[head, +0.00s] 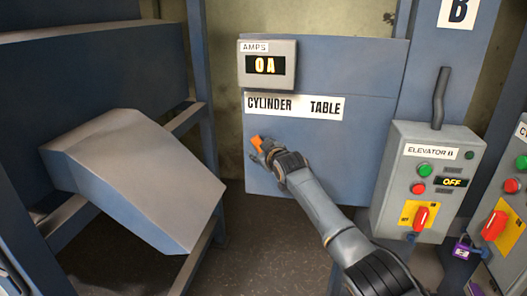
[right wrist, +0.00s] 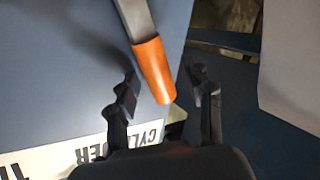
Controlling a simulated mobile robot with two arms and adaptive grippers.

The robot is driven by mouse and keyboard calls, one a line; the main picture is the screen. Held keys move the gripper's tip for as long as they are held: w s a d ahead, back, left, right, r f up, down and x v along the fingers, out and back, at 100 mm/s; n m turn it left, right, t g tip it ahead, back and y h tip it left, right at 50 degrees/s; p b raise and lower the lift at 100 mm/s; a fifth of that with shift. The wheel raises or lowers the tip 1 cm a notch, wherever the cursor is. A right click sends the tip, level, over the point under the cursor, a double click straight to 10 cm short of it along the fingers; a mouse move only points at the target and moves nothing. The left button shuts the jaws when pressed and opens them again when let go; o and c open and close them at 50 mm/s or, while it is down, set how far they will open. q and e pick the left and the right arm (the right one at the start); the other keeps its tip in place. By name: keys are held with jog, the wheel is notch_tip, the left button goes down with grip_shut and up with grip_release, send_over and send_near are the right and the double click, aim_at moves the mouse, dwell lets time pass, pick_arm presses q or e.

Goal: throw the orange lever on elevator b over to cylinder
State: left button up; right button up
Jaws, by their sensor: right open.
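The orange lever (head: 256,142) is on the blue panel of elevator B, below the left part of the CYLINDER / TABLE label (head: 293,107), on the CYLINDER side. In the right wrist view its orange grip (right wrist: 154,70) on a grey bar lies between my fingers. My right gripper (head: 262,149) is at the lever, and in the right wrist view (right wrist: 160,80) its two fingers are apart, one on each side of the grip, with gaps visible. The lever's pivot is hidden behind my gripper and arm in the head view. My left gripper is out of view.
The ELEVATOR B control box (head: 427,180) at the right reads OFF and has a red handle (head: 421,219) on a yellow plate. A grey sloped chute (head: 130,165) stands at the left. Dark floor shows between.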

jog(key=v, duration=1.2)
jog(key=shift+f, duration=0.15)
